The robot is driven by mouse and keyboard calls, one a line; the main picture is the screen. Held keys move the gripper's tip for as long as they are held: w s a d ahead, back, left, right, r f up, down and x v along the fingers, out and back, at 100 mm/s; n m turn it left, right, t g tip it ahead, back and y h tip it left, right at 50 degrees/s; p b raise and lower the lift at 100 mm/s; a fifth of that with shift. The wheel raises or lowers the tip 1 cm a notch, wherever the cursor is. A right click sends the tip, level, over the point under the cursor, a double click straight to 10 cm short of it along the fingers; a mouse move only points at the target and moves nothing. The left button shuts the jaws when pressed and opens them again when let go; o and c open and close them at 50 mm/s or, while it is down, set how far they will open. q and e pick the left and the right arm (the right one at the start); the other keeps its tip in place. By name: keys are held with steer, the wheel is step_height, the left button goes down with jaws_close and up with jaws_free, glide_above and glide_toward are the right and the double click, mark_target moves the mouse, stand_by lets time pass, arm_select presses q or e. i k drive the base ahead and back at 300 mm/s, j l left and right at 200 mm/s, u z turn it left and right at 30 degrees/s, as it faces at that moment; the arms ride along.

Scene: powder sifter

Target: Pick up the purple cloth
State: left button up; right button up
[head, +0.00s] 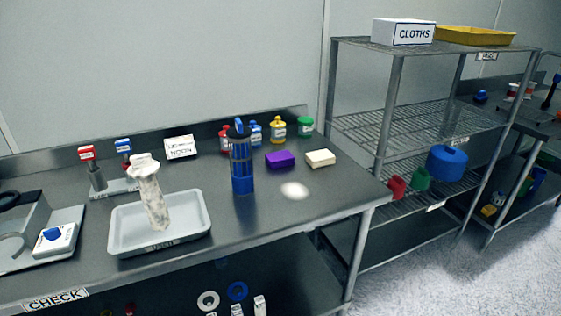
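The purple cloth (280,160) is a small folded block lying flat on the grey metal table (330,205), toward its right end. A cream folded cloth (320,158) lies just to its right, with a narrow gap between them. A tall blue and black cylinder (241,165) stands upright to the left of the purple cloth. A small white powder patch (294,190) lies on the table in front of the cloths. Neither of my grippers shows in the head view.
A grey tray (190,235) holds an upright, white-dusted cylinder (150,200). Red, blue, yellow and green lidded containers (278,130) stand behind the cloths. A wire shelf (420,125) to the right bears a CLOTHS box (403,31) and a yellow tray (475,36).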

mark_target(278, 159)
steer(key=u, duration=0.65)
steer(key=l+u, duration=0.15)
steer(key=u, duration=0.2)
steer(key=l+u, duration=0.15)
steer(key=u, duration=0.2)
steer(key=l+u, duration=0.2)
steer(key=u, duration=0.15)
steer(key=l+u, duration=0.25)
steer(key=k+l+u, duration=0.4)
steer(key=l, duration=0.35)
steer(key=k+l+u, duration=0.1)
steer(key=l, duration=0.3)
